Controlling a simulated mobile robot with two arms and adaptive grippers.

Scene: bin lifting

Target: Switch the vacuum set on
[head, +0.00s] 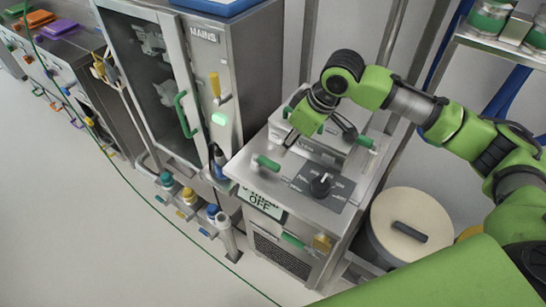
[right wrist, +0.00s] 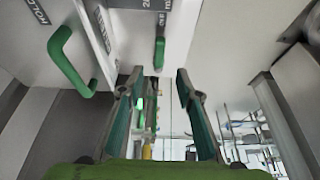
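The vacuum set is a grey metal unit (head: 245,176) in the head view, with a sign (head: 260,202) on its front whose lower line reads OFF. Its sloped top has a black rotary knob (head: 320,186) with markings around it, and green handles (head: 267,162) at the sides. My right gripper (head: 291,138) is over the rear left of this top. In the right wrist view my right gripper (right wrist: 159,71) is open, with nothing between its fingers. A green lever (right wrist: 160,47) on a labelled panel lies just beyond the fingertips. My left gripper is not in view.
A tall cabinet (head: 240,60) marked MAINS, with a yellow lever (head: 215,84) and a lit green lamp (head: 219,118), stands left of the unit. A lidded round bin (head: 410,222) stands to its right. A green handle (right wrist: 70,60) shows beside the lever.

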